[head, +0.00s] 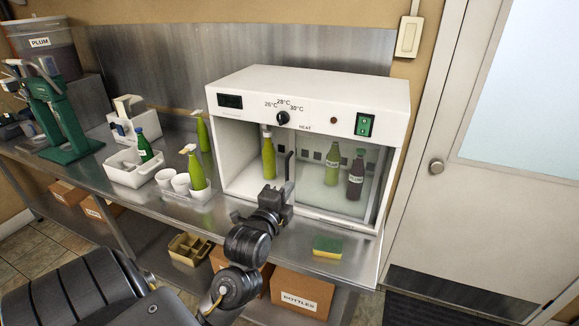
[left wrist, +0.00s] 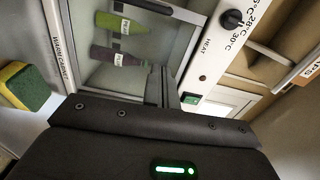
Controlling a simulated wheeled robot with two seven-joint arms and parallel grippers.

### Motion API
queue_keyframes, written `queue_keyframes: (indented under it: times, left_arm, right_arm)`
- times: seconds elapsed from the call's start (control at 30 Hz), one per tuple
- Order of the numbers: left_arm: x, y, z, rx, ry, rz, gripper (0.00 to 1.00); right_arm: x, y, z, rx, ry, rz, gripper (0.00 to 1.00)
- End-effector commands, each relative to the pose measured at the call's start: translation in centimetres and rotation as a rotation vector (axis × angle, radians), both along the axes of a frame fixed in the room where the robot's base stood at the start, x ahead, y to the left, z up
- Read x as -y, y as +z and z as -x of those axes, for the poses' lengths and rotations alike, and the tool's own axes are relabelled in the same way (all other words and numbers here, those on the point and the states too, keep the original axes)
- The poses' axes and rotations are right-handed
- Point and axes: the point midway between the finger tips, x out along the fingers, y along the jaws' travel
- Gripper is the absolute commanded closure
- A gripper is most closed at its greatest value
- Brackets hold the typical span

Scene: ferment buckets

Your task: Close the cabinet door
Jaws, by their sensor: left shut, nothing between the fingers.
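The white warm cabinet (head: 225,170) stands on the steel bench. A clear glass door panel (head: 312,180) covers the right part of its front, and the left part stands uncovered. My left gripper (head: 288,165) is shut and empty, in front of the cabinet near the panel's left edge. In the left wrist view the closed fingers (left wrist: 164,87) are close to the glass and the frame; I cannot tell whether they touch. A green bottle (head: 268,158) stands in the uncovered part, and a green bottle (head: 332,165) and a dark bottle (head: 355,177) stand behind the glass.
A yellow-green sponge (head: 327,246) lies on the bench before the cabinet; it also shows in the left wrist view (left wrist: 24,87). Left of the cabinet are a green bottle (head: 195,170), white cups (head: 180,182) and a white caddy (head: 130,170). A room door stands at right.

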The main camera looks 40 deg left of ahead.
Motion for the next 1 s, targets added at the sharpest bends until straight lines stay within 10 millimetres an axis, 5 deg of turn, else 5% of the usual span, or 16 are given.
queue_keyframes:
  times: [0.57,0.73,1.0]
  left_arm:
    - [-3.2,0.2,-9.6,-0.004,0.001,0.000,1.00]
    - [-5.7,0.0,-9.0,-0.005,0.001,-0.002,1.00]
    - [-6.9,-0.3,-9.0,-0.003,-0.001,0.001,1.00]
  right_arm:
    - [0.0,3.1,0.0,-0.001,0.001,0.000,0.25]
    - [0.0,4.2,-0.1,0.000,0.001,0.000,0.25]
    - [-0.3,4.6,0.0,-0.001,0.000,-0.003,0.25]
